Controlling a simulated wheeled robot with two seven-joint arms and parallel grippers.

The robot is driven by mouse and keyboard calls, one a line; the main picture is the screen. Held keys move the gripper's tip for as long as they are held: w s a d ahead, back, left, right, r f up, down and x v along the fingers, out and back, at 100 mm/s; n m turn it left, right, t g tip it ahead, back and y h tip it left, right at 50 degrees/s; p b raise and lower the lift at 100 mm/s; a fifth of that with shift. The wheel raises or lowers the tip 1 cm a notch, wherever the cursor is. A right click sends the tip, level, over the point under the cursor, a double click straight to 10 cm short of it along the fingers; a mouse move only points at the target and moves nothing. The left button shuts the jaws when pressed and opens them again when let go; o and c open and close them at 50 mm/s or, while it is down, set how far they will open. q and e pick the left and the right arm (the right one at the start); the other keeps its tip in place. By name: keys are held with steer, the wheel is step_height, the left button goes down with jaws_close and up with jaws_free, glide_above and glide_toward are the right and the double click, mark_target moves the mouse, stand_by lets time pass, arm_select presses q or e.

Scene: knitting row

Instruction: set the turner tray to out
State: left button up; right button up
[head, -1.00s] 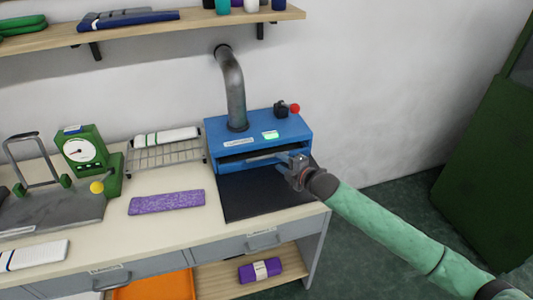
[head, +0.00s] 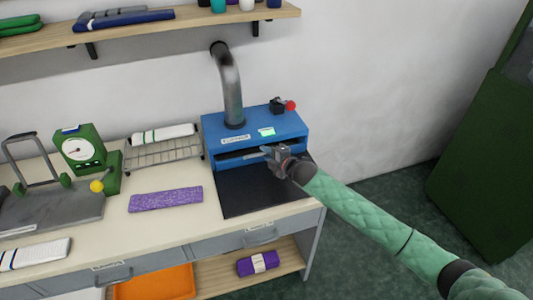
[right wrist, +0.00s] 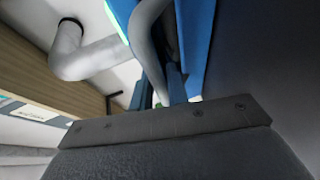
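The blue turner machine (head: 218,129) stands at the right end of the worktable against the wall. A dark slot opens in its front, with a pale grey bar (head: 247,154) across it, which I take to be the tray's front or handle. My right gripper (head: 271,152) is at the right part of this slot, with its fingertips at the bar. Whether the fingers are closed on it is hidden. In the right wrist view, blue machine parts (right wrist: 195,45) and a curved grey piece (right wrist: 148,45) are close ahead of the dark palm. My left gripper is out of view.
A black mat or plate (head: 260,192) lies before the machine. A purple knitted piece (head: 166,200), a wire rack (head: 165,153) and a green dial gauge (head: 80,150) are to the left. A metal pipe (head: 232,90) rises from the machine's top.

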jaws_close()
